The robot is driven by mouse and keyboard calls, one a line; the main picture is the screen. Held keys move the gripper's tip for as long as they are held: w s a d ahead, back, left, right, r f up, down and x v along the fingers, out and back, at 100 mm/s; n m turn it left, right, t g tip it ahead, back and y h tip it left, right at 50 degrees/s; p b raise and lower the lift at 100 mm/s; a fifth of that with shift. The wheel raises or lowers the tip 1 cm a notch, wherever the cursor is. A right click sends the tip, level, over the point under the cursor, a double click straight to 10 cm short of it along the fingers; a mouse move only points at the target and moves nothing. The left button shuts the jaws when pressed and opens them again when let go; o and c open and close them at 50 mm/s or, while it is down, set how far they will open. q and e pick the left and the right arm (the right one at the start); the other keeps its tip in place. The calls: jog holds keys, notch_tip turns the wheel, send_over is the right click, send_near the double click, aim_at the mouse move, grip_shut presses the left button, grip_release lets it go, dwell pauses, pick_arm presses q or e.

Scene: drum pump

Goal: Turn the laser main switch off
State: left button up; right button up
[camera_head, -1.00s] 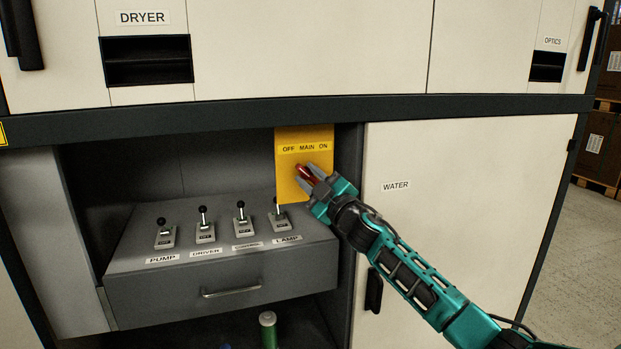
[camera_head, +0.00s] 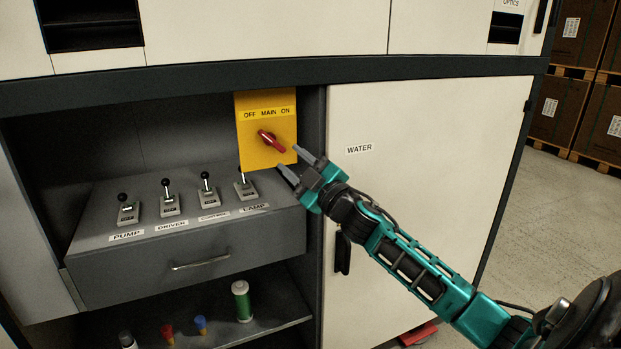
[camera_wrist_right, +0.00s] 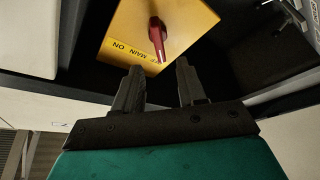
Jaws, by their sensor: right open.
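The main switch is a red knob (camera_head: 270,140) on a yellow plate (camera_head: 250,155) lettered OFF, MAIN, ON. Its handle lies diagonally, from upper left to lower right in the head view. My right gripper (camera_head: 289,158) is open and empty, just to the lower right of the knob and apart from it. In the right wrist view, the red knob (camera_wrist_right: 157,38) stands out from the yellow plate (camera_wrist_right: 185,20), beyond the gap between my open fingers (camera_wrist_right: 160,68). My left gripper is not in view.
Several lever switches (camera_head: 168,203) stand on a grey drawer box (camera_head: 190,240) left of the plate. The white WATER door (camera_head: 420,150) with a black handle is behind my right arm. A green-and-white cylinder (camera_head: 242,302) and small coloured items stand on the shelf below.

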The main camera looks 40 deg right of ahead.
jog(key=shift+v, duration=2.55)
jog(key=shift+f, duration=0.1)
jog(key=s+a+f+m+g, duration=0.1)
jog(key=s+a+f+g, duration=0.15)
jog(key=f, duration=0.45)
jog(key=s+a+f+m+g, duration=0.1)
jog(key=s+a+f+m, duration=0.15)
jog(key=f, duration=0.35)
jog(key=s+a+f+m+g, duration=0.1)
jog(key=s+a+f+g, duration=0.1)
jog(key=a+f, duration=0.35)
jog(key=s+a+f+m+g+y, duration=0.1)
jog(key=s+a+f+g, duration=0.3)
jog(key=s+a+f, duration=0.7)
notch_tip(320, 180, down, 4)
jog(key=s+m, duration=0.1)
jog(key=s, duration=0.2)
jog(key=shift+a+r+m+g+y, duration=0.15)
jog(key=shift+a+m+g+y, duration=0.15)
jog(key=shift+a+m+g, duration=0.1)
jog(key=shift+c, duration=0.2)
